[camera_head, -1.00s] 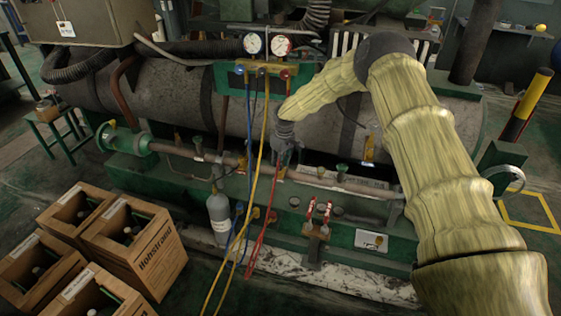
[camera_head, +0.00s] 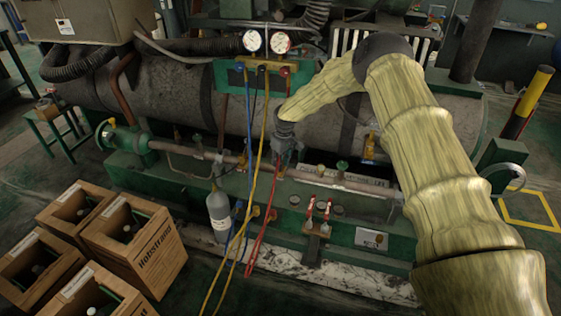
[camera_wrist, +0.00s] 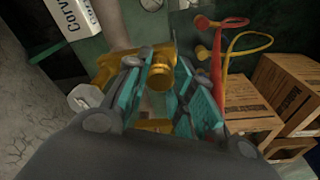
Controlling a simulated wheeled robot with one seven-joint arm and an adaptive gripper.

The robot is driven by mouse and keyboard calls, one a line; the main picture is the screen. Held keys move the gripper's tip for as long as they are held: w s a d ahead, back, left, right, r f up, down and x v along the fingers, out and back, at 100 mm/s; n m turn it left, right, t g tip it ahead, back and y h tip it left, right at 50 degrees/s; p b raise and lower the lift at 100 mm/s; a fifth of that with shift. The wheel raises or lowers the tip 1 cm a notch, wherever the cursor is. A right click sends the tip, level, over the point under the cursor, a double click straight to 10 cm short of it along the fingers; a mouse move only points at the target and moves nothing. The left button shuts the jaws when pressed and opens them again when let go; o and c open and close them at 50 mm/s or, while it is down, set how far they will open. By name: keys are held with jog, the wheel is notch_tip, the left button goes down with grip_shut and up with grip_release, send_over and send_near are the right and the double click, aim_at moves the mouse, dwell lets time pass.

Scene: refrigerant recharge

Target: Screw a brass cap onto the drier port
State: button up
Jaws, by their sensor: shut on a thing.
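My gripper (camera_head: 284,152) is low in front of the big grey tank, at the copper pipe, in the head view. In the wrist view its teal-padded fingers (camera_wrist: 161,90) are closed around a small round brass cap (camera_wrist: 160,77). A larger brass fitting (camera_wrist: 106,68) lies just beyond the fingers, beside a grey pipe. The drier port is not clearly visible. I cannot tell whether the cap touches the port or is threaded on it.
Gauges (camera_head: 267,42) hang above with yellow, blue and red hoses (camera_head: 254,180) close to my gripper. A grey cylinder (camera_head: 219,212) stands to the left. Wooden crates (camera_head: 140,245) fill the lower left. A red hose loop (camera_wrist: 216,62) lies right of the fingers in the wrist view.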

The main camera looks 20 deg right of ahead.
jog(key=shift+f, duration=0.3)
dwell(0.4)
